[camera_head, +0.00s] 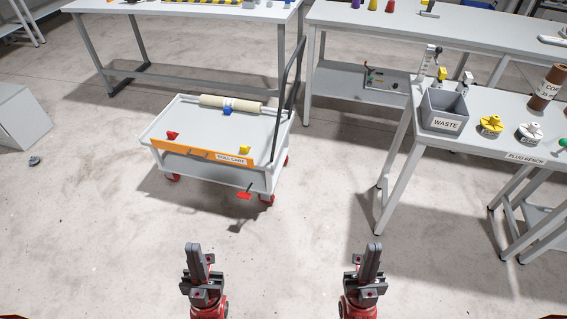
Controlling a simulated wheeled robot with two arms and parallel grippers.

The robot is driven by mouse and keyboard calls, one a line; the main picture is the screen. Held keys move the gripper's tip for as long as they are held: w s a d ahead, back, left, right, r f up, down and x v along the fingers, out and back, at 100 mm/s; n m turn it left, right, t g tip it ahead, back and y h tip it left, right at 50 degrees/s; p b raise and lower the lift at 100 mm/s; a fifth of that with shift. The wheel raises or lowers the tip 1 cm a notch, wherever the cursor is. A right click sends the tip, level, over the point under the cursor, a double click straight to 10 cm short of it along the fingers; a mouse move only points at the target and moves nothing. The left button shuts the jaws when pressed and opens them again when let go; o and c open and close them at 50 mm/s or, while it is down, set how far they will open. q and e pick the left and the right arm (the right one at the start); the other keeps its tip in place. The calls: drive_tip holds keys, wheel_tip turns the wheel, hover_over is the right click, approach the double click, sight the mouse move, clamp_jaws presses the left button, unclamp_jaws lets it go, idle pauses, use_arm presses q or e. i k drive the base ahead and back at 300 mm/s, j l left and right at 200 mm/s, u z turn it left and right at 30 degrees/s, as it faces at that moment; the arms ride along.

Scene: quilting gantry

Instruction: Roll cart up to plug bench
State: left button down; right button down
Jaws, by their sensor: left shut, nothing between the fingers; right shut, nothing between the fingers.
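The roll cart (170,138) is a white wheeled cart with red casters, an orange labelled front strip and a tall dark handle (290,88) at its right end. A cream roll (230,104) lies on its deck near the back edge. The plug bench (480,150) is a white table at the right with its label on the front edge. A floor gap separates cart and bench. My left gripper (196,262) and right gripper (370,262) are shut and empty at the bottom of the view, both apart from the cart.
A red pedal (245,195) sticks out low at the cart's front. A grey waste bin (444,111) and yellow and white plugs stand on the plug bench. Long tables (190,8) stand behind the cart. A grey box (20,118) sits at left. The front floor is clear.

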sight(267, 133)
drive_tip(key=i+l, duration=0.15)
drive_tip(key=i, duration=0.25)
drive_tip(key=i+l, duration=0.2)
drive_tip(key=i, duration=0.25)
drive_tip(key=i+l+u, duration=0.1)
drive_tip(key=i, duration=0.3)
